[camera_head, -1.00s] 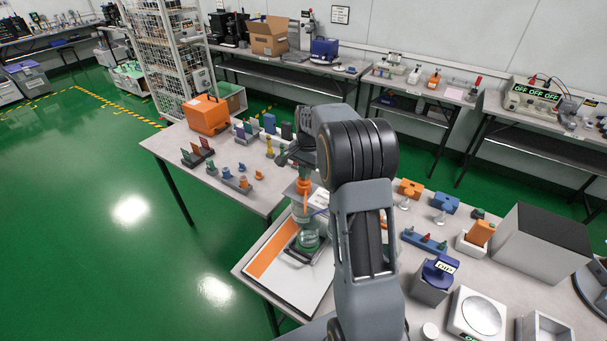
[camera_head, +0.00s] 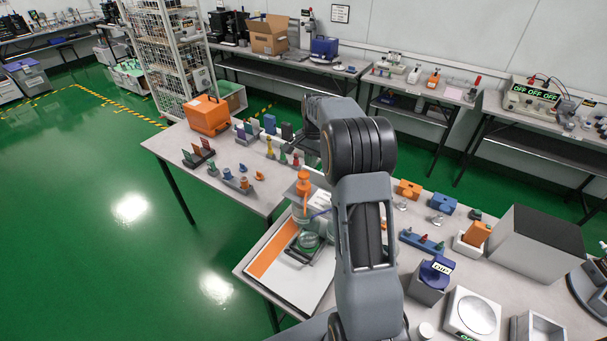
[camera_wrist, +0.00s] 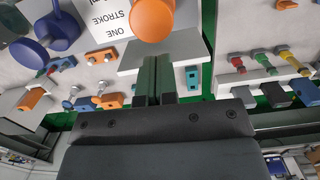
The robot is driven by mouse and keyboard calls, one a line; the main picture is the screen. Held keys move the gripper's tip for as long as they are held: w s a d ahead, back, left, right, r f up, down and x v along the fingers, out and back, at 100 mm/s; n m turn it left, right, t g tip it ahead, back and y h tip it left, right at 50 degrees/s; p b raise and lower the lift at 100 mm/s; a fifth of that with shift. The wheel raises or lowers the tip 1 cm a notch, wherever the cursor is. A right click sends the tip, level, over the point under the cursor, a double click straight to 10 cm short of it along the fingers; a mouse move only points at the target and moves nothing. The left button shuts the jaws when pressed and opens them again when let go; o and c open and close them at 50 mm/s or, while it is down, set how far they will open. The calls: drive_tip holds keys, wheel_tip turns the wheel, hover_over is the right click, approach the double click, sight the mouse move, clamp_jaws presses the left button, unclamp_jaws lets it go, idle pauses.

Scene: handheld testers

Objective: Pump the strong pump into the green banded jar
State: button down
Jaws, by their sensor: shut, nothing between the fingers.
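An orange-headed pump (camera_head: 303,184) stands on the table, its orange spout pointing down toward a clear jar with green on it (camera_head: 308,241). The jar sits in a dark-edged holder on a white board with an orange stripe. In the wrist view, the round orange pump head (camera_wrist: 153,19) lies just beyond my shut, empty fingers (camera_wrist: 157,64), apart from them in the picture. A blue-headed pump (camera_wrist: 55,30) is to its left, with a sign (camera_wrist: 108,18) reading "ONE STROKE" between. I cannot read which pump is the strong one. My arm hides part of this area in the head view.
An orange case (camera_head: 208,115) and racks of small coloured parts stand on the back left table. Orange and blue blocks (camera_head: 443,203), a grey box (camera_head: 533,246) and a scale (camera_head: 473,313) stand right of my arm. The white board's front (camera_head: 290,282) is clear.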

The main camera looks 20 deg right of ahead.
wheel_tip(320, 180, up, 11)
drive_tip(key=d, duration=0.1)
drive_tip(key=shift+w+r, duration=0.15)
drive_tip(key=shift+w, duration=0.1)
drive_tip(key=shift+d, duration=0.1)
idle(0.7)
drive_tip(key=y+p, duration=0.1)
drive_tip(key=p, duration=0.6)
approach(304, 179)
drive_tip(key=w, duration=0.1)
drive_tip(key=w+d, duration=0.1)
drive_tip(key=shift+w+d+r+g, duration=0.15)
drive_tip(key=shift+w+d+g, duration=0.1)
drive_tip(key=shift+w+g, duration=0.15)
drive_tip(key=shift+s+f+b, duration=0.1)
drive_tip(key=shift+f+b, duration=0.1)
drive_tip(key=shift+b, duration=0.15)
drive_tip(key=b+x, duration=0.6)
drive_tip(key=shift+s+a+f+b, duration=0.1)
drive_tip(key=shift+a+f+b, duration=0.2)
drive_tip(key=shift+b, duration=0.1)
